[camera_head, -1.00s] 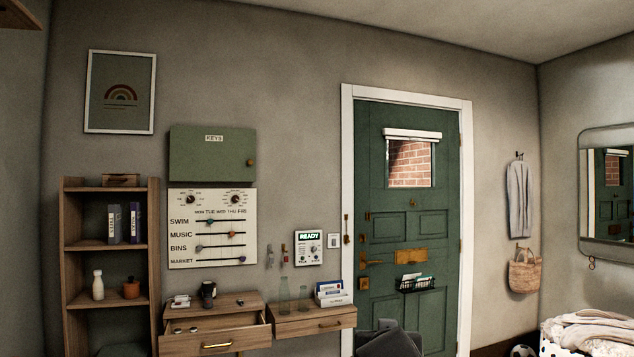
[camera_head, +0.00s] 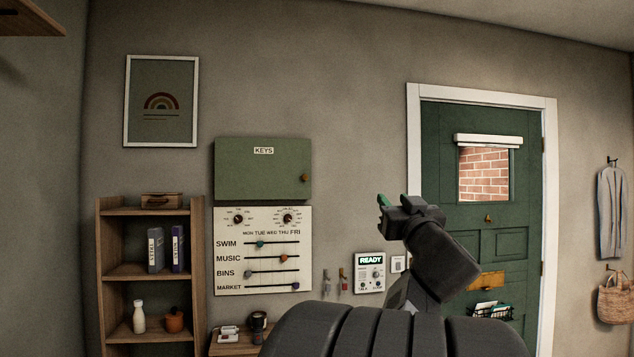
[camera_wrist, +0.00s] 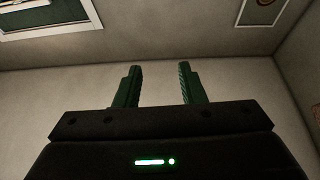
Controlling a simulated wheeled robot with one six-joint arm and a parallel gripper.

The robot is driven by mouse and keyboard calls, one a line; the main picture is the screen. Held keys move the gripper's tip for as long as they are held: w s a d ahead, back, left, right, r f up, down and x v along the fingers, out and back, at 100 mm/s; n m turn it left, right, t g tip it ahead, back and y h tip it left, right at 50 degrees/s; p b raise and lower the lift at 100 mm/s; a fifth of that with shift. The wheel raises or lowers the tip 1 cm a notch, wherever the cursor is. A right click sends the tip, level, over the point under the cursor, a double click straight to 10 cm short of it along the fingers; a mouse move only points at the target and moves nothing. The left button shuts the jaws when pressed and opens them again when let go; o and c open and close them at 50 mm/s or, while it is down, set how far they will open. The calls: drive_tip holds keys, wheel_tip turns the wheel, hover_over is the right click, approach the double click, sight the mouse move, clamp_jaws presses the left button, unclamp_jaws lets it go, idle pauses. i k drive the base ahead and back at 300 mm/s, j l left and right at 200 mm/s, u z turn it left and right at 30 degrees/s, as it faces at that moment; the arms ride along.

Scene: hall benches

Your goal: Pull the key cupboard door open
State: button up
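The key cupboard (camera_head: 262,168) is a flat green box on the wall, labelled KEYS. Its door looks shut, with a small brown round knob (camera_head: 305,178) at the lower right. My gripper (camera_head: 396,198) is raised to the right of the cupboard and a little below the knob's height, apart from it in the picture. The wrist view shows its two green fingers (camera_wrist: 160,72) spread with nothing between them. I cannot make out the cupboard in the wrist view.
A white slider board (camera_head: 263,283) hangs just below the cupboard. A shelf unit (camera_head: 101,270) stands at the left. A READY panel (camera_head: 370,285) is on the wall, and a green door (camera_head: 440,170) stands at the right. The wall between cupboard and door frame is bare.

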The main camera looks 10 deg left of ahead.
sight(244, 168)
drive_tip(key=i+j, duration=0.25)
drive_tip(key=i, duration=0.2)
drive_tip(key=i+j, duration=0.55)
drive_tip(key=i, duration=0.3)
drive_tip(key=i+j, duration=0.25)
drive_tip(key=i, duration=0.2)
drive_tip(key=i+j+u, duration=0.1)
drive_tip(key=i+j, duration=0.2)
drive_tip(key=i, duration=0.15)
